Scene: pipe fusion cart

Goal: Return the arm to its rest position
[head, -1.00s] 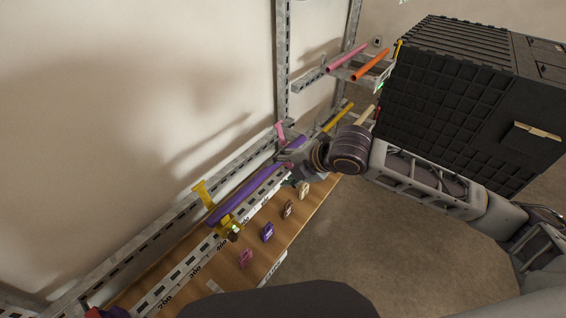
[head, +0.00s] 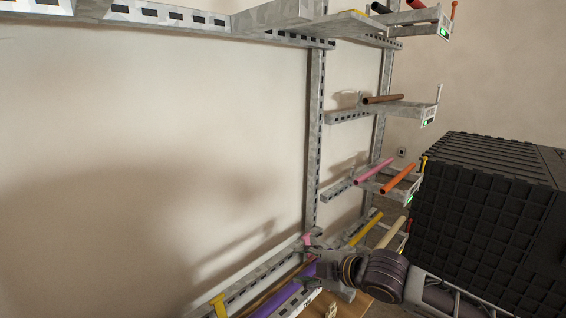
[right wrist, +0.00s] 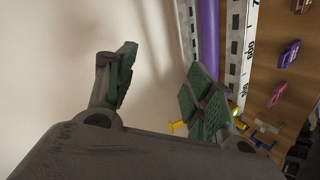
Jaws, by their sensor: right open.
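My right arm comes in from the lower right of the head view. Its right gripper (head: 314,257) is close to the purple pipe (head: 284,294) near the bottom of that view. In the right wrist view the two fingers of the right gripper (right wrist: 162,78) stand wide apart with nothing between them. The purple pipe (right wrist: 208,45) lies beyond and to the right of the fingers there, along a ruled metal rail (right wrist: 239,50). My left gripper is in neither view.
A pale wall (head: 150,130) carries metal uprights (head: 314,150) and brackets holding several coloured pipes, among them an orange pipe (head: 399,179) and a pink pipe (head: 374,171). A black ribbed case (head: 485,230) is at the right, close to my right arm. A wooden shelf (right wrist: 270,60) holds small coloured clips.

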